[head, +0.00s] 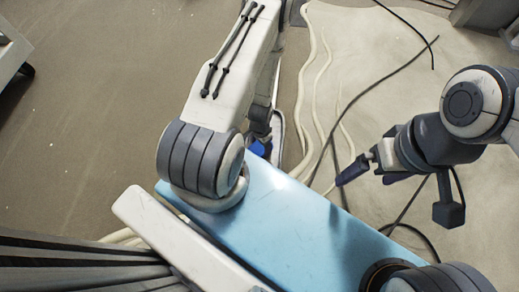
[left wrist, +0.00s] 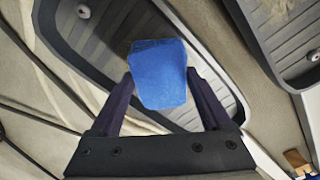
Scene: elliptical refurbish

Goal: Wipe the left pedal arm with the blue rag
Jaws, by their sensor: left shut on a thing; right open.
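My left gripper (left wrist: 159,82) is shut on the blue rag (left wrist: 158,66), which is bunched between its two dark fingers. In the left wrist view the rag is in front of a dark grey, ridged foot pedal (left wrist: 95,35); I cannot tell whether they touch. In the head view only a bit of the rag (head: 259,148) shows beside my left forearm, which hides most of that gripper. I cannot clearly make out the left pedal arm. My right gripper (head: 354,171) is open and empty at the right of the head view, over the pale floor covering.
A second grey pedal (left wrist: 300,45) is at the upper right of the left wrist view. Black cables (head: 375,75) lie across the rumpled pale sheet (head: 440,120). A grey object (head: 485,14) stands at the top right. Brown floor (head: 90,130) at left is mostly clear.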

